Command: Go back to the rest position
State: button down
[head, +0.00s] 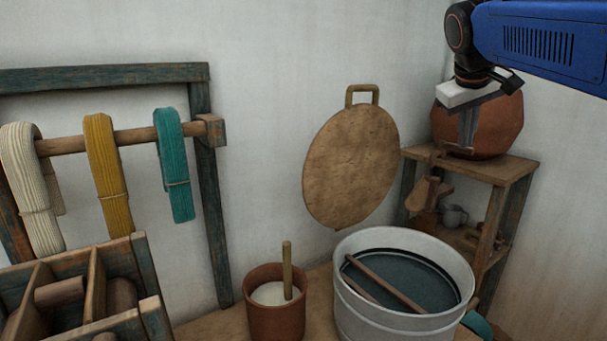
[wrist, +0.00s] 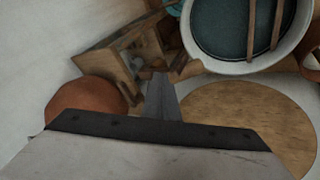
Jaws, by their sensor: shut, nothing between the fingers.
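My gripper (head: 467,130) is in the upper right of the head view, pointing down, in front of the clay pot (head: 497,124) on the wooden shelf (head: 482,167). Its fingers are together with nothing between them. In the wrist view my gripper (wrist: 162,97) also shows shut and empty. Behind it there are the shelf (wrist: 110,45), the clay pot (wrist: 88,97) and the round wooden lid (wrist: 250,115).
A white bucket (head: 347,290) holds dark liquid and two sticks. A clay cup (head: 277,320) with white contents and a stick stands beside it. Yarn hanks (head: 106,165) hang on a rod at the left above a compartment box (head: 150,320). Open air lies left of my gripper.

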jog(key=s+a+f+y, duration=0.1)
jog(key=s+a+f, duration=0.1)
jog(key=s+f, duration=0.7)
jog(key=s+a+f+m+y, duration=0.1)
jog(key=s+a+f, duration=0.2)
jog(key=s+f, duration=0.6)
jog(key=s+a+f+y, duration=0.1)
jog(key=s+a+f, duration=0.1)
jog(key=s+f, duration=0.7)
notch_tip(320, 180, down, 6)
jog(key=shift+s+a+f+m+g+y, duration=0.1)
jog(key=shift+s+a+m+g+y, duration=0.2)
jog(key=shift+y, duration=0.1)
jog(key=c, duration=2.5)
grip_release()
